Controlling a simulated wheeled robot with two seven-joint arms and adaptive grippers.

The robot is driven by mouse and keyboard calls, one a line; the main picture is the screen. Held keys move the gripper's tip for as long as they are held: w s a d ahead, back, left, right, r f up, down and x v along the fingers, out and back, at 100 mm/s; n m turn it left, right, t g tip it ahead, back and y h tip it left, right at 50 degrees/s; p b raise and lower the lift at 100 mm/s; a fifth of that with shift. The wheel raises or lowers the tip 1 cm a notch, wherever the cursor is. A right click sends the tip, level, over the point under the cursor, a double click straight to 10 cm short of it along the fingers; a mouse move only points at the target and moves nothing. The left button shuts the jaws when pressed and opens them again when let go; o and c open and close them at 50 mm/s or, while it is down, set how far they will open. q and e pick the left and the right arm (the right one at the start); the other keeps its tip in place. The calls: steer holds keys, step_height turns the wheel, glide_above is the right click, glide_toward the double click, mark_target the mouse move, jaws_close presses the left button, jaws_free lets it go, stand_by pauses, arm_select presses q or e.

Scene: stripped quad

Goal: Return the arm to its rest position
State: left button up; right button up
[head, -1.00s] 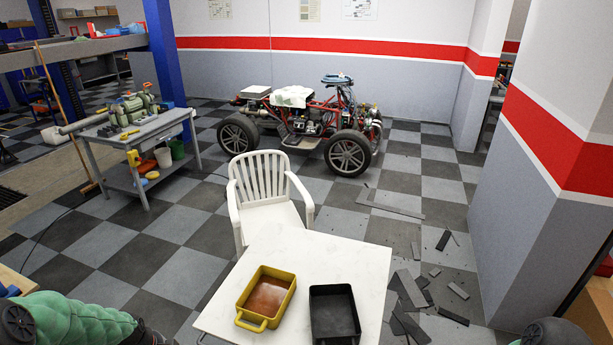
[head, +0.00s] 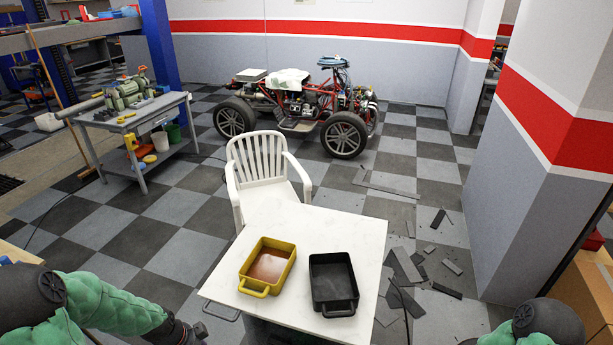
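My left arm, in a green padded sleeve, comes in at the lower left of the head view. Its dark end, with what seems to be part of my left gripper (head: 199,330), shows at the bottom edge, left of the white table (head: 375,240). The fingers are too cut off to tell open from shut. My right arm (head: 540,325) shows only as a dark joint and some green sleeve at the bottom right. My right gripper is out of the picture.
On the table a yellow tray (head: 289,255) with a brown inside and a black tray (head: 333,309) stand side by side. A white chair (head: 262,165) stands behind the table. Dark planks (head: 407,266) litter the floor at right. A wall corner (head: 540,170) rises there.

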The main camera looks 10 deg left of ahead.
arm_select(q)
steer(key=d+f+n+h+b, duration=0.2)
steer(key=d+f+n+b, duration=0.3)
steer(key=d+f+n, duration=0.75)
steer(key=s+d+f+n+g+b, duration=0.1)
steer(key=s+d+f+n+b, duration=0.1)
steer(key=d+f, duration=0.3)
steer(key=s+d+f+n+g+b, duration=0.1)
steer(key=s+d+f+n, duration=0.2)
steer(key=d+f, duration=0.3)
steer(key=s+d, duration=0.1)
steer(key=d, duration=0.4)
steer(key=shift+d+h+b, duration=0.3)
steer(key=shift+b, duration=0.1)
